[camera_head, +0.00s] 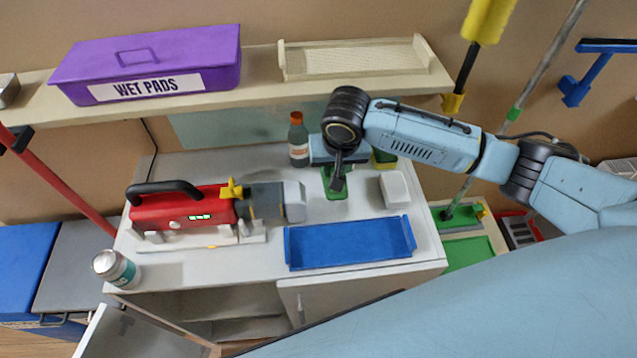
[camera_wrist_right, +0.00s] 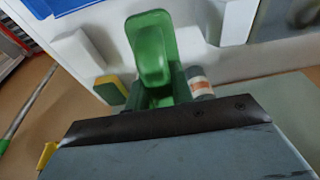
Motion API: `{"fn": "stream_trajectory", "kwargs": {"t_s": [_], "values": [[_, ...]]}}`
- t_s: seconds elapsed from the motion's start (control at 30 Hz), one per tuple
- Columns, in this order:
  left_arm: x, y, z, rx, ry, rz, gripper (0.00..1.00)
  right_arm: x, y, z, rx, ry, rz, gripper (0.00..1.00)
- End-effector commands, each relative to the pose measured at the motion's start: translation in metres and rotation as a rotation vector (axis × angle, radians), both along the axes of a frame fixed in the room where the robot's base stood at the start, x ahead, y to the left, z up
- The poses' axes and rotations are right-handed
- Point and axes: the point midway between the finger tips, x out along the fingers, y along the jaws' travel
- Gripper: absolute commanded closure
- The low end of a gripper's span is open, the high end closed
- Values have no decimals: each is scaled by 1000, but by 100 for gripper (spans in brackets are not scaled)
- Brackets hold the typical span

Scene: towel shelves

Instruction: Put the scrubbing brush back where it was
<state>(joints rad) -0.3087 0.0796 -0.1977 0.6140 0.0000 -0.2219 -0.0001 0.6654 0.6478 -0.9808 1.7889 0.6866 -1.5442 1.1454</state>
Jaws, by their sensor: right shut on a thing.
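The green scrubbing brush (camera_head: 336,190) is at the back middle of the white counter in the head view, below my right gripper (camera_head: 338,177). My right gripper is shut on the brush and comes down on it from above. In the right wrist view the brush (camera_wrist_right: 152,62) shows its rounded green top, and the dark gripper edge hides its near end. I cannot tell whether the brush touches the counter. My left gripper is not in view.
A blue tray (camera_head: 350,243) lies in front. A white block (camera_head: 394,189) and green-yellow sponge (camera_head: 384,159) are to the right, a bottle (camera_head: 298,140) to the left. A red machine (camera_head: 185,212) stands farther left. The shelf (camera_head: 262,72) above holds a purple box (camera_head: 150,62) and cream tray (camera_head: 352,60).

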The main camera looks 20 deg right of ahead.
Motion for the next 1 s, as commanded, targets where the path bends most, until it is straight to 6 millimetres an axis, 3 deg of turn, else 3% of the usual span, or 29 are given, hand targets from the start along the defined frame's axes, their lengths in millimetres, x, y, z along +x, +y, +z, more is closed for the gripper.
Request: {"fn": "stream_trajectory", "kwargs": {"t_s": [0.13,0.37,0.57,0.93,0.97,1.0], "values": [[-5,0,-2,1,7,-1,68,0,0,-28,-1,2,0,100],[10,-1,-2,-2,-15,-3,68,0,0,-46,0,1,-1,100],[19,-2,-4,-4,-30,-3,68,0,0,-73,-1,1,0,100],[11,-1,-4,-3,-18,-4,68,0,0,-78,1,0,0,100],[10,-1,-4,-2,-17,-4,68,0,0,-78,0,0,0,73],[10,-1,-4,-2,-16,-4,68,0,0,-78,0,0,0,68]]}}
